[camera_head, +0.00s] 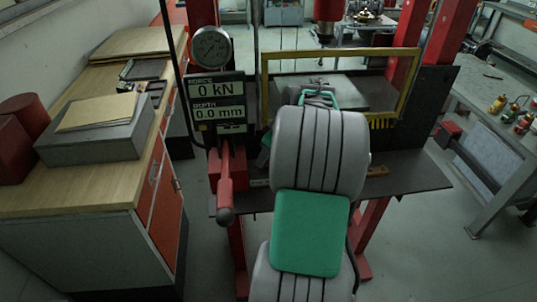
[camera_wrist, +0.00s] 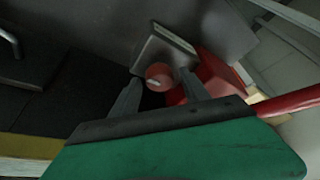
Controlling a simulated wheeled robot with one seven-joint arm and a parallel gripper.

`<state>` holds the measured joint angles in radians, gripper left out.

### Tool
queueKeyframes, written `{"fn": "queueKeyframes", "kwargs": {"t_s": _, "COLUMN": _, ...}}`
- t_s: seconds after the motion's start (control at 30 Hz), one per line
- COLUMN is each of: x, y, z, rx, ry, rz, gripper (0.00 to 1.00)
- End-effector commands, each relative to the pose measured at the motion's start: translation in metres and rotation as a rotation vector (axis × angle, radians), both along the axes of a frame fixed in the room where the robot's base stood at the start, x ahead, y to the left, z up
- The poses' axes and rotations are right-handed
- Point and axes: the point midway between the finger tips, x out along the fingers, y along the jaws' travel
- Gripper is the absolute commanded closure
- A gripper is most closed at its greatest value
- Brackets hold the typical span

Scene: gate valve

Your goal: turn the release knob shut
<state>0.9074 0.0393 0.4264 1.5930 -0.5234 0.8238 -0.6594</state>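The release knob (camera_wrist: 158,76) is a small round red knob with a pale mark on its face, seen in the wrist view beside a grey block (camera_wrist: 163,46). My gripper (camera_wrist: 160,77) is open, with one finger on each side of the knob in the picture. I cannot tell whether either finger touches it. The red pump body (camera_wrist: 218,75) lies just right of the knob, with its red lever (camera_wrist: 290,102) at the right edge. In the head view my arm hides the knob and the fingertips; the red lever (camera_head: 226,190) stands left of my arm.
The press has a round gauge (camera_head: 211,47) and a display (camera_head: 216,100) reading 0 kN and 0.0 mm. A yellow frame (camera_head: 340,54) and a dark plate (camera_head: 420,175) surround my arm. A wooden bench (camera_head: 70,190) stands left, a grey workbench (camera_head: 490,110) right.

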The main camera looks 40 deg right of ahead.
Motion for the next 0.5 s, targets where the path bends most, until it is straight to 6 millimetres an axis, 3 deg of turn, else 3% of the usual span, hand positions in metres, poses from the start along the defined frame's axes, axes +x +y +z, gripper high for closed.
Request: {"fn": "queueKeyframes", "kwargs": {"t_s": 0.5, "x": -0.0001, "y": -0.0001, "z": 0.0005, "rx": 0.000, "ry": 0.000, "rz": 0.000, "gripper": 0.90}}
